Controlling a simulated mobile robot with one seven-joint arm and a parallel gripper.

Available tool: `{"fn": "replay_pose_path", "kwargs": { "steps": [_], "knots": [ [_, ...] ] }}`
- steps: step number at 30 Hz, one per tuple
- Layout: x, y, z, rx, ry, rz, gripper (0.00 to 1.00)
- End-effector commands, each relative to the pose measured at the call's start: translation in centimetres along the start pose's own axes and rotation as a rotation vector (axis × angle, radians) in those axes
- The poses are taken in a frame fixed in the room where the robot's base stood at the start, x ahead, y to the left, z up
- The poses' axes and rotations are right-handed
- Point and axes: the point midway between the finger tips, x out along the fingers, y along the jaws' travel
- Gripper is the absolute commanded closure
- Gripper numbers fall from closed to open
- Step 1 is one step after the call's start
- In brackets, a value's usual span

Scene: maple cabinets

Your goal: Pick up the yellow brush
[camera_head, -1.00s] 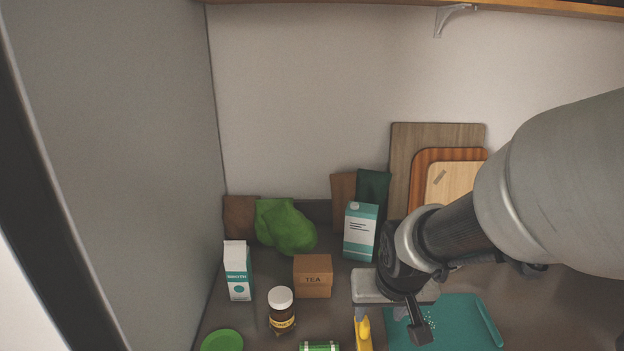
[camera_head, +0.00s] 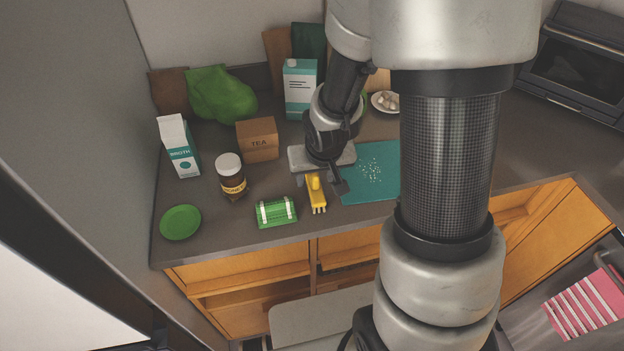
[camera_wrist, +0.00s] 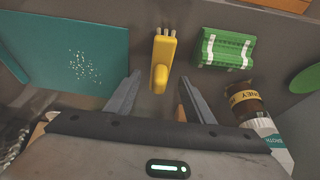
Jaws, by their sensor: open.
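The yellow brush (camera_head: 316,190) lies on the dark countertop, left of the teal cutting board (camera_head: 372,172). In the wrist view the brush (camera_wrist: 163,62) has its pale bristles pointing away from my gripper and its handle end near the fingertips. My gripper (camera_head: 322,181) is above the counter at the brush's handle end. In the wrist view my gripper (camera_wrist: 160,88) is open, with one finger on each side of the handle end. Nothing is held. I cannot tell the exact height of the fingers over the counter.
A green item with white bands (camera_head: 276,211) lies left of the brush. A honey jar (camera_head: 231,178), tea box (camera_head: 257,141), broth carton (camera_head: 179,147) and green plate (camera_head: 181,222) stand further left. A teal carton (camera_head: 299,88) stands behind.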

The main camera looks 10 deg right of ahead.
Motion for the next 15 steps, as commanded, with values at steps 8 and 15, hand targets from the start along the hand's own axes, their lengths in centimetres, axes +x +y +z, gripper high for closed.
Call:
{"fn": "replay_pose_path", "kwargs": {
  "steps": [8,15],
  "knots": [
    [4.0,0.0,0.0,-0.002,-0.004,0.0,0.52],
    [4.9,0.1,-0.1,0.0,0.0,0.0,0.52]
  ]
}}
